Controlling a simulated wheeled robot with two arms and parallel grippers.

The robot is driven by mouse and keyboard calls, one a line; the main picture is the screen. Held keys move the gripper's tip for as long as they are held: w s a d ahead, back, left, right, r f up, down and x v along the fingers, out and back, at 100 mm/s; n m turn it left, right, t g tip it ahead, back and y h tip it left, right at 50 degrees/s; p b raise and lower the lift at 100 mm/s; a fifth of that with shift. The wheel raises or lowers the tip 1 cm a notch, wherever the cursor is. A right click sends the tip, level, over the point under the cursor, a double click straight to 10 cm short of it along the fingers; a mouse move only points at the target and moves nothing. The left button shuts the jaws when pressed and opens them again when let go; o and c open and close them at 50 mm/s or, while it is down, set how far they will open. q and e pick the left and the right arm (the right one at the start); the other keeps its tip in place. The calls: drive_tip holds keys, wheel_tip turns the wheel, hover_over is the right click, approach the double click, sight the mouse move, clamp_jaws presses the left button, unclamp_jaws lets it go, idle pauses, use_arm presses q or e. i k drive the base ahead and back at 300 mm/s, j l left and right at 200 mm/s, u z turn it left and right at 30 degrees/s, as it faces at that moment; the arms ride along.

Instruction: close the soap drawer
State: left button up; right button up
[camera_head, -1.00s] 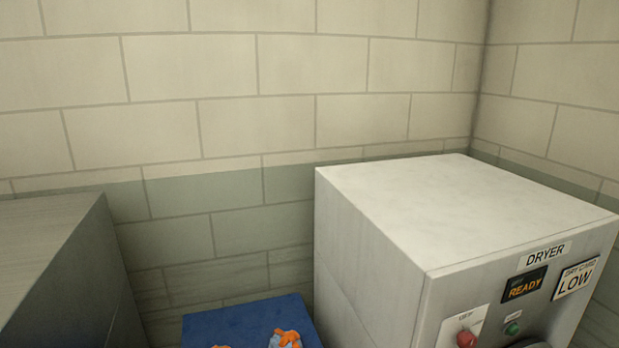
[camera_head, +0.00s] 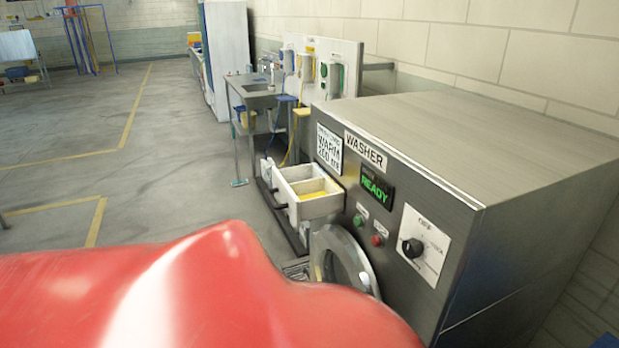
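The soap drawer (camera_head: 311,198) is pulled out from the front of the grey metal washer (camera_head: 520,150). It is a white, open-topped box with compartments, and something yellow lies in the nearer one. Its front end points left, and no gripper touches it. Neither of my grippers shows in this view.
The washer's round door (camera_head: 345,262) stands below the drawer, partly hidden by a large smooth red shape (camera_head: 190,295) across the lower left foreground; I cannot tell what it is. A sink bench (camera_head: 262,98) stands behind the washer. Open floor (camera_head: 110,180) lies left.

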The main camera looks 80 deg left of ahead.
sight(306, 192)
drive_tip(key=u, duration=2.7)
drive_tip(key=i+u, duration=0.15)
drive_tip(key=i, duration=0.55)
